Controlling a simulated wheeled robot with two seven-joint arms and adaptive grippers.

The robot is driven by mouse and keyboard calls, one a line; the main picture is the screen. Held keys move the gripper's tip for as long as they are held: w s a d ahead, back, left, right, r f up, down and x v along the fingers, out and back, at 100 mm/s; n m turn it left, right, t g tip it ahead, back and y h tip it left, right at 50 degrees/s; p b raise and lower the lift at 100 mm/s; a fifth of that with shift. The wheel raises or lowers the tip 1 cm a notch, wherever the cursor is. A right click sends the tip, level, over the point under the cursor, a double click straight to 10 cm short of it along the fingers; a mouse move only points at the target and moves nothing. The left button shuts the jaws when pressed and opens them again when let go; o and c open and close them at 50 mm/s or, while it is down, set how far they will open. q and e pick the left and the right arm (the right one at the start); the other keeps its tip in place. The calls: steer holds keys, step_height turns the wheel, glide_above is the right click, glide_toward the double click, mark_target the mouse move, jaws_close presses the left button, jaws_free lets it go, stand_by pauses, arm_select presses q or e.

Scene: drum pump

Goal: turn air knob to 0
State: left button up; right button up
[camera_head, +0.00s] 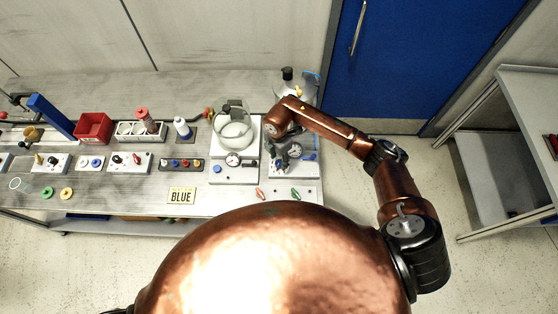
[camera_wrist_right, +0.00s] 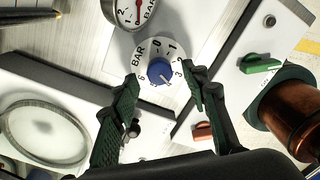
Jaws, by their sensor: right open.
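The air knob (camera_wrist_right: 160,72) is a small blue knob on a round white dial plate marked BAR with numbers around it. The 0 and 1 are at the plate's far side in the right wrist view. I cannot clearly read the knob's setting. My right gripper (camera_wrist_right: 161,76) is open, with one dark green finger on each side of the knob. Whether the fingers touch it I cannot tell. In the head view my right gripper (camera_head: 275,150) hangs over the right-hand panel, and its arm hides part of that panel. My left gripper is not in view.
Beside the knob are a round gauge (camera_wrist_right: 133,12), a green handle (camera_wrist_right: 262,65) and a red handle (camera_wrist_right: 202,131). A glass-lidded vessel (camera_head: 234,132) stands left of my right arm.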

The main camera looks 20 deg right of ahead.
mark_target(279, 164)
steer(key=shift+f, duration=1.1)
jaws_close()
